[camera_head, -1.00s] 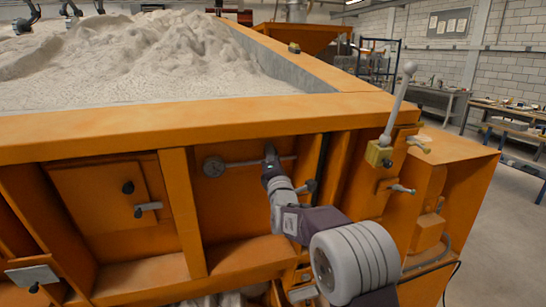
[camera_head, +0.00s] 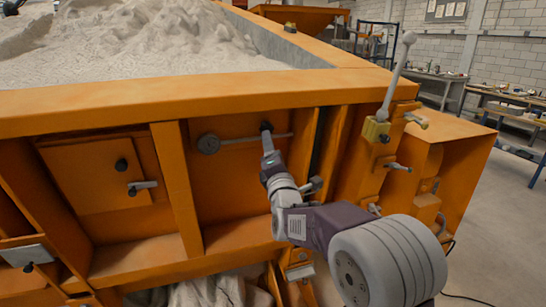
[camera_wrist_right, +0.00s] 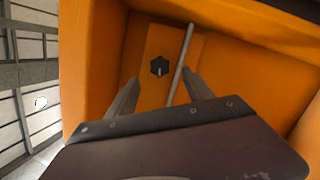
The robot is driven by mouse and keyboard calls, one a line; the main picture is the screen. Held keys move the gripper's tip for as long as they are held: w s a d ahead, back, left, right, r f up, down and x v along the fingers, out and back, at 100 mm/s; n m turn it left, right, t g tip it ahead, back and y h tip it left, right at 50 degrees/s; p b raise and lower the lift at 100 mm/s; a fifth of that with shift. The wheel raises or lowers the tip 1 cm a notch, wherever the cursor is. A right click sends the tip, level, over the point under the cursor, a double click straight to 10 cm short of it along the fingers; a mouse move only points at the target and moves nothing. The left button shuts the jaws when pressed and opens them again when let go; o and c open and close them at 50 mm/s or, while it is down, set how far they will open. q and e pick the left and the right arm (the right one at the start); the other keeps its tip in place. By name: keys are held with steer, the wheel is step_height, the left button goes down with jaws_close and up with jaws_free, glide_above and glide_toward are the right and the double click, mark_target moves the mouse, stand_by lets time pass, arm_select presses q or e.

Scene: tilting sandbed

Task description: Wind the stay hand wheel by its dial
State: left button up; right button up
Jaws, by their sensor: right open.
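In the head view, a small grey round disc (camera_head: 208,144), the hand wheel or its dial, sits on the recessed orange panel, with a thin rod (camera_head: 245,140) running right from it. A black knob (camera_head: 266,127) is at the top of that panel; a black lobed knob (camera_wrist_right: 159,66) beside a rod (camera_wrist_right: 180,65) shows in the right wrist view. My right gripper (camera_head: 268,141) is in front of the rod's right part. Its fingers (camera_wrist_right: 161,80) are apart and empty, pointing at the panel; contact is unclear. The disc is not visible in the wrist view. My left gripper is out of view.
The orange sandbed's rim (camera_head: 150,108) overhangs the panel. Upright ribs (camera_head: 176,190) flank the recess. A lever with a white ball (camera_head: 409,38) and small handles stand to the right. A neighbouring panel carries a T-handle (camera_head: 142,186).

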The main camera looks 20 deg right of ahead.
steer(key=shift+s+f, duration=0.2)
steer(key=shift+s, duration=0.35)
steer(key=shift+r, duration=0.1)
steer(key=s+f+m+g+y, duration=0.1)
steer(key=s+f+m+g, duration=0.45)
steer(key=f, duration=0.75)
steer(key=s+f+m+g+y, duration=0.25)
steer(key=s+f+g, duration=0.45)
steer(key=f, duration=0.6)
steer(key=s+f+m+g, duration=0.3)
steer(key=s+f+m, duration=0.1)
steer(key=s+m, duration=0.3)
steer(key=s+a+f+m+g, duration=0.1)
steer(key=s+f+m+g, duration=0.3)
steer(key=s, duration=0.7)
steer(key=f+m, duration=0.1)
steer(key=m, duration=0.1)
steer(key=shift+s+f+m+h, duration=0.15)
steer(key=shift+f+m+h, duration=0.15)
steer(key=shift+m+h, duration=0.1)
